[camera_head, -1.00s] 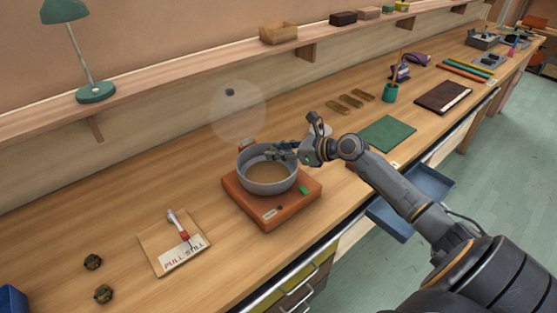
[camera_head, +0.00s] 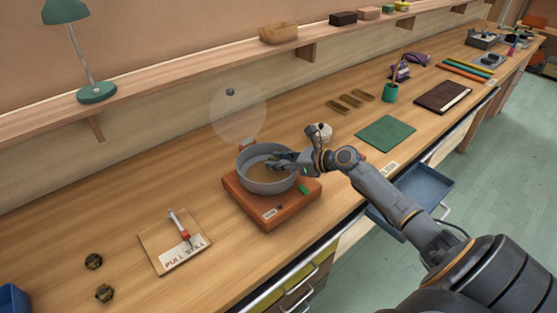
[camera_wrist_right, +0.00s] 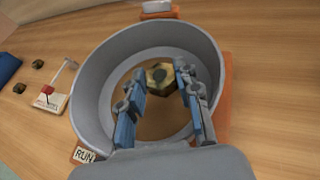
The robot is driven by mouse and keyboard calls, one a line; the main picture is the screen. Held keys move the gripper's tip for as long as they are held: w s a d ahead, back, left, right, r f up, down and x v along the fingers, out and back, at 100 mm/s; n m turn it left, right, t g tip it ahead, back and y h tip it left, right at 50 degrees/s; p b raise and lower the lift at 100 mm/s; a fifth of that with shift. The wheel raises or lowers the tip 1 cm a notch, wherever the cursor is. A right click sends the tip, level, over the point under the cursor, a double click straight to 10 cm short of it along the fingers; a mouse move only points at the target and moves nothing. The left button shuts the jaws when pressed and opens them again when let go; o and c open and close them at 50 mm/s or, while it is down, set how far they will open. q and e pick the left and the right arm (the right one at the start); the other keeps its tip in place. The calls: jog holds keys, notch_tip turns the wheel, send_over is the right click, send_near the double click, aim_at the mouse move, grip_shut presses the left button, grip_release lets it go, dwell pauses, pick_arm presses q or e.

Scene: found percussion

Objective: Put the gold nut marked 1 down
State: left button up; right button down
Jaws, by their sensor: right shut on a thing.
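The gold nut (camera_wrist_right: 159,76) shows in the right wrist view between the fingertips of my right gripper (camera_wrist_right: 161,74). It is inside the round grey pan (camera_wrist_right: 92,88). In the head view my right gripper (camera_head: 274,161) reaches down within the rim of the grey pan (camera_head: 266,187), and the fingers hide the nut. My right gripper is shut on the nut. I cannot read a mark on it, nor tell whether it touches the pan's brown floor. My left gripper is not in view.
The pan stands on an orange-brown base (camera_head: 267,214). Two dark gold nuts (camera_head: 93,261) (camera_head: 104,293) lie at the lower left. A board (camera_head: 176,241) with a red-ended lever lies left of the base.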

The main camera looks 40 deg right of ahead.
jog(key=c, duration=1.2)
grip_release()
jog(key=shift+s+a+f, duration=0.1)
jog(key=shift+s+f, duration=0.05)
jog(key=shift+f, duration=0.3)
jog(key=shift+r, duration=0.5)
jog(key=shift+w+r+b+v, duration=0.1)
jog(key=shift+b+v, duration=0.1)
jog(key=shift+v, duration=1.85)
jog(key=shift+w+r+b+v, duration=0.1)
jog(key=shift+r+b+v, duration=0.05)
jog(key=shift+v, duration=1.85)
jog(key=shift+r+b+v, duration=0.1)
jog(key=shift+b+v, duration=0.1)
jog(key=shift+v, duration=1.85)
